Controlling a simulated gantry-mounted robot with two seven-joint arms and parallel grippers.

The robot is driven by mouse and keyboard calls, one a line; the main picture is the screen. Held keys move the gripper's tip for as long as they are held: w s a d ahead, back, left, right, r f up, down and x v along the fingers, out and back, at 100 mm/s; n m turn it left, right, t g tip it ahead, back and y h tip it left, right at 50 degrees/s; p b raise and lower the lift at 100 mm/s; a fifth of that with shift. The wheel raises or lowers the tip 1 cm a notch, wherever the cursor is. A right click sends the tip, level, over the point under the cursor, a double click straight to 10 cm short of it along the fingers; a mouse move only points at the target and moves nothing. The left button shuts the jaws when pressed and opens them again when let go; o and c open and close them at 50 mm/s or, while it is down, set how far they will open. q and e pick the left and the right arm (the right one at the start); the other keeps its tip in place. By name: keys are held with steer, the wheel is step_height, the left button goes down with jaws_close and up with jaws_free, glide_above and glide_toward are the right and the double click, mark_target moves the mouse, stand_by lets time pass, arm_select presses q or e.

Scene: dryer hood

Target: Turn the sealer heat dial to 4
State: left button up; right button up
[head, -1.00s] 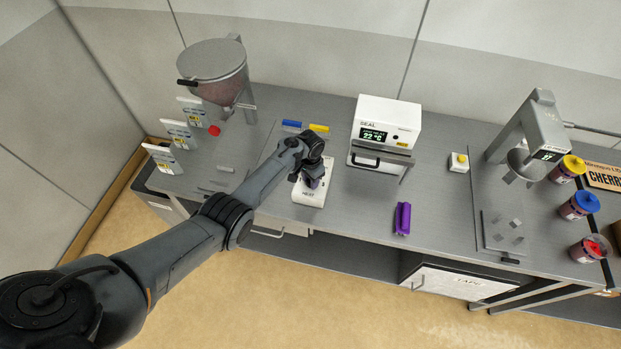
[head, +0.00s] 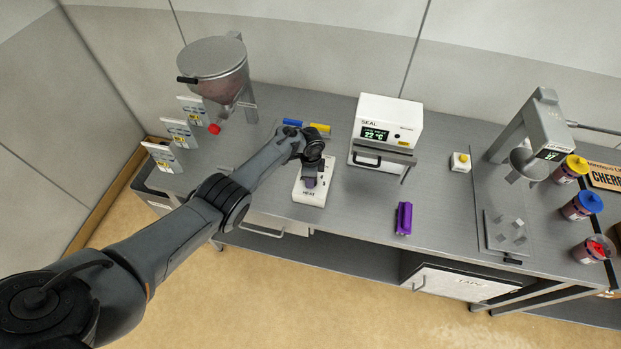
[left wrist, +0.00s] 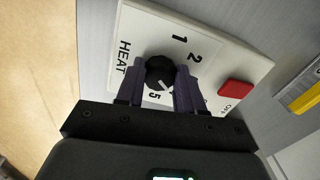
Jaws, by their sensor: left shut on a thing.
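The heat dial (left wrist: 159,73) is a round black knob on a white control box (head: 304,195) marked HEAT. In the left wrist view its white pointer line points down and slightly right, close to the 5 and a mark partly hidden by a finger. In the head view the left gripper (head: 311,178) is over the box and hides the dial. My right gripper is not in view.
A red OFF switch (left wrist: 236,94) sits on the same box beside the dial. The white sealer (head: 402,124) with a 22 °C display stands to the right. Blue (head: 291,123) and yellow (head: 320,128) pieces lie behind the box; a purple object (head: 404,218) lies to its right.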

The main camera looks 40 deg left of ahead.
arm_select(q)
steer(key=shift+m, duration=0.4)
steer(key=o, duration=1)
steer(key=shift+o, duration=0.2)
steer(key=shift+r, duration=0.1)
steer(key=shift+r, duration=0.25)
step_height(320, 180, up, 10)
steer(key=p, duration=0.3)
steer(key=shift+p, duration=0.35)
